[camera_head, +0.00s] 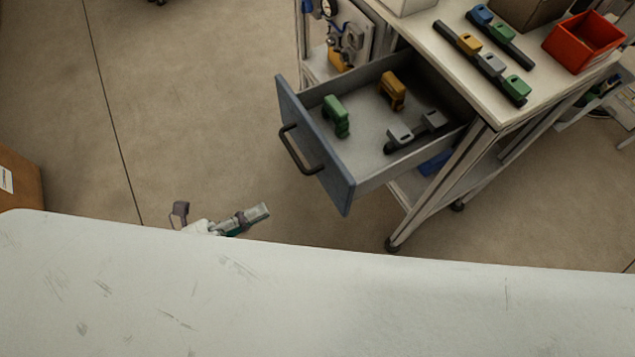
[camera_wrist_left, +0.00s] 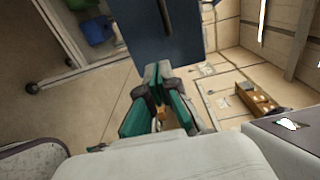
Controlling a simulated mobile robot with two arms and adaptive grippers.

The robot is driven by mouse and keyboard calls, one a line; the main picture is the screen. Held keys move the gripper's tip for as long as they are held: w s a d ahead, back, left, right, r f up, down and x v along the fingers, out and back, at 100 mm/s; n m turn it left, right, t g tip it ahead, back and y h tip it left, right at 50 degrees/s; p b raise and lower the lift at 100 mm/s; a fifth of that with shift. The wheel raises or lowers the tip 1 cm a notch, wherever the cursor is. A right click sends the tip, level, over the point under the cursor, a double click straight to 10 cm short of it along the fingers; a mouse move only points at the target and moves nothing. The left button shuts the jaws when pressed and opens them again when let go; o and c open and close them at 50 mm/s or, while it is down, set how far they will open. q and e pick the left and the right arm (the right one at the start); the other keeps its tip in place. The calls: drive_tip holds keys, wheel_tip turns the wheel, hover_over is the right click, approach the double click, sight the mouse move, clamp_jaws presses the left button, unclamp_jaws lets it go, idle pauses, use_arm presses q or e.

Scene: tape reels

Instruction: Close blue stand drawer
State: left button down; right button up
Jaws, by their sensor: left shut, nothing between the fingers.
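The drawer (camera_head: 370,165) of the stand is pulled open; its blue front panel (camera_head: 325,170) with a dark bar handle (camera_head: 298,152) faces lower left. Inside lie a green block (camera_head: 335,116), an orange block (camera_head: 392,91) and a dark piece with grey blocks (camera_head: 415,132). My left gripper (camera_head: 264,212) is below and left of the drawer front, apart from it in the head view. In the left wrist view its fingers (camera_wrist_left: 156,72) are shut and empty, with the blue panel (camera_wrist_left: 165,35) beyond their tips. I cannot tell the gap there. My right gripper is not in view.
The stand top (camera_head: 460,85) carries an open red bin (camera_head: 583,42), rails with coloured blocks and boxes. The stand has metal legs on casters (camera_head: 391,245). A cardboard box (camera_head: 20,182) is at the left edge. The floor left of the drawer is clear.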

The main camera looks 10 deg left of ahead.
sight(327, 178)
use_arm(q)
drive_tip(key=p+x, duration=0.2)
drive_tip(key=x, duration=0.9)
drive_tip(key=shift+w+d, duration=0.45)
drive_tip(key=shift+d, duration=0.1)
drive_tip(key=shift+d, duration=0.1)
